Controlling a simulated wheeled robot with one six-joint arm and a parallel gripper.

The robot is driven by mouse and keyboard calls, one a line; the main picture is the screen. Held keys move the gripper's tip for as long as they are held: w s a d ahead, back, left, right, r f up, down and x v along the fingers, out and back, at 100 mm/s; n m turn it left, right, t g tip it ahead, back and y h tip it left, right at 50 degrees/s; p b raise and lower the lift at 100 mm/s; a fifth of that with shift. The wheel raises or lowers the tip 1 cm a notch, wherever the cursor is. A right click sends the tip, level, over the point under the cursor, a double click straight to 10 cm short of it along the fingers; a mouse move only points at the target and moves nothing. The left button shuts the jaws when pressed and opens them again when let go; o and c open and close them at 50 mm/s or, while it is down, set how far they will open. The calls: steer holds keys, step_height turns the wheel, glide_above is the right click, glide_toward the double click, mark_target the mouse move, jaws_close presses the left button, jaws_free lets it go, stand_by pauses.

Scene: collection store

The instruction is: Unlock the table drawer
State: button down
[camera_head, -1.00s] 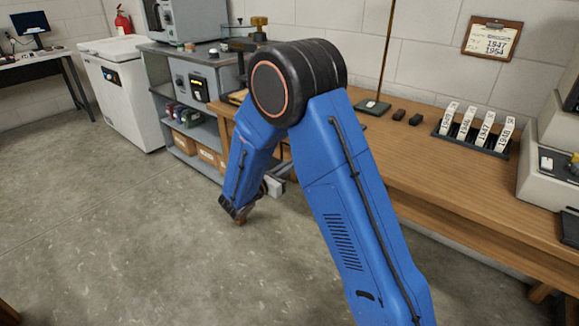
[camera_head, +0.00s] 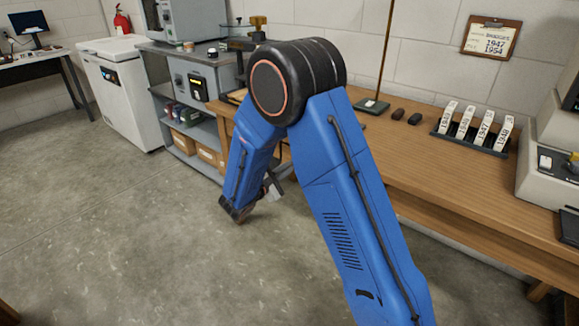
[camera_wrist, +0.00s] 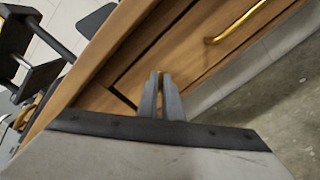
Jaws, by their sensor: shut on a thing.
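In the wrist view, my gripper (camera_wrist: 161,85) is shut, with its two grey fingers pointing at the wooden drawer front. A small brass-coloured piece (camera_wrist: 157,78) shows between the fingertips. It may be a key, but most of it is hidden by the fingers. The fingertips are close to the table drawer (camera_wrist: 185,55), and I cannot tell whether the piece is in a lock. A brass handle (camera_wrist: 240,22) is on the drawer front, up and right of the fingertips. In the head view, my own arm hides the drawer front and most of my gripper.
The wooden table (camera_head: 445,185) runs along the wall. A grey shelf unit (camera_head: 190,115) and white chest freezer (camera_head: 120,90) stand left. The floor in front is clear.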

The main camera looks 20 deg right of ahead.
steer(key=shift+f+m, duration=0.15)
steer(key=shift+m, duration=1.7)
steer(key=shift+f+m, duration=0.1)
steer(key=shift+m, duration=1.75)
steer(key=c, duration=2)
jaws_free()
steer(key=shift+s, duration=0.1)
steer(key=v, duration=1.7)
steer(key=shift+a, duration=0.1)
